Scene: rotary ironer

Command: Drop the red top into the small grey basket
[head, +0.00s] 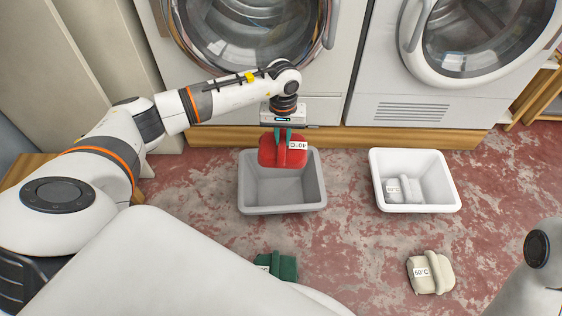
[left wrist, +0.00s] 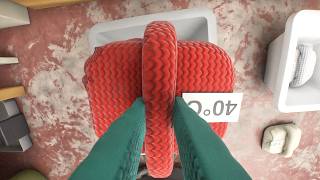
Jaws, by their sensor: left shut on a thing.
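The red top (head: 270,152) is a folded red bundle with a raised ridge and a white 40°C tag. My left gripper (head: 283,137) is shut on its ridge and holds it over the back part of the small grey basket (head: 282,209). In the left wrist view the green fingers pinch the ridge of the red top (left wrist: 215,70), and the basket's rim (left wrist: 205,15) shows behind it. The basket's visible inside is empty; the red top hides part of it. My right gripper is not in view.
A white basket (head: 418,208) to the right holds a pale tagged bundle (head: 404,189). A cream bundle (head: 430,272) tagged 60°C and a dark green bundle (head: 277,265) lie on the floor in front. Two front-loading machines stand behind on a wooden plinth (head: 400,138).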

